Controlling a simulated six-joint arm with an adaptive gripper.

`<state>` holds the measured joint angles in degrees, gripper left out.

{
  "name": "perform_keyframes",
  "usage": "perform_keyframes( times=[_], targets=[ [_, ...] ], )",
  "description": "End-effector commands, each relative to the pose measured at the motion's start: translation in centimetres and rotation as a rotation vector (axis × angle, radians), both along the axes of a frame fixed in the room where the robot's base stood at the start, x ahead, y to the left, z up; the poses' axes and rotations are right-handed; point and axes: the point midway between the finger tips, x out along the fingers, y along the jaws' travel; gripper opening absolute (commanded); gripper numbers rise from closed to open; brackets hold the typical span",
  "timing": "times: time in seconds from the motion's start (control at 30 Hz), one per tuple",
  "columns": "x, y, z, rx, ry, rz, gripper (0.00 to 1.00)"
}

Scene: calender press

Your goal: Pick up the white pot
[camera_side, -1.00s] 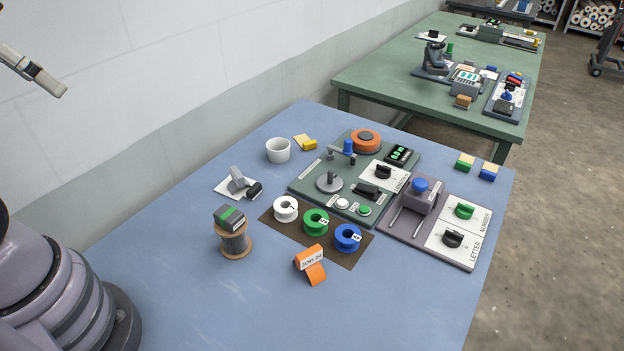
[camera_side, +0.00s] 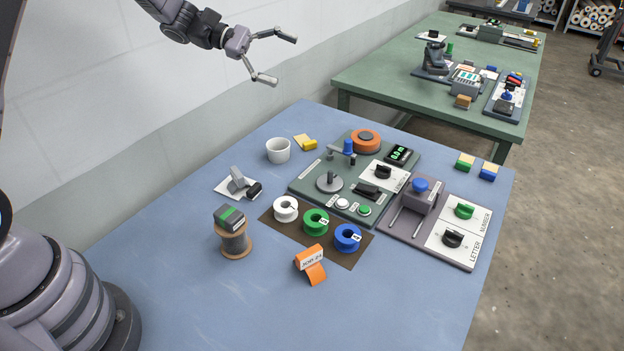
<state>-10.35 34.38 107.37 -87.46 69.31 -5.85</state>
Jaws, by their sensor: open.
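The white pot (camera_side: 278,151) is a small, plain round cup standing upright at the back left of the blue table. Its top is open and nothing covers it in this view. My gripper (camera_side: 283,58) is open and empty, with its two fingers spread wide. It hangs in the air above the back of the table, well above the pot in the picture and apart from it.
A yellow block (camera_side: 308,143) lies just right of the pot. A green machine plate (camera_side: 318,163) with a disc and knobs stands further right. A grey holder on white paper (camera_side: 238,181) and a spool (camera_side: 236,242) stand in front. The left table area is clear.

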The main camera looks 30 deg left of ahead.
Motion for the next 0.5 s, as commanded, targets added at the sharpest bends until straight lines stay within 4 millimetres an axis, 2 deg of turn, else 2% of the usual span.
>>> perform_keyframes(
  times=[0.03,0.1,0.2,0.3,0.4,0.5],
  targets=[
    [2.5,1.0,-2.6,-0.084,0.050,0.081,0.89],
    [5.6,2.7,-5.6,-0.199,0.098,0.201,0.89],
    [9.2,5.6,-10.6,-0.352,0.158,0.379,0.89],
    [11.4,8.7,-15.8,-0.477,0.198,0.546,0.89],
    [12.4,11.4,-20.1,-0.565,0.221,0.683,0.89],
    [12.6,13.2,-23.1,-0.619,0.231,0.775,0.89]
  ],
)
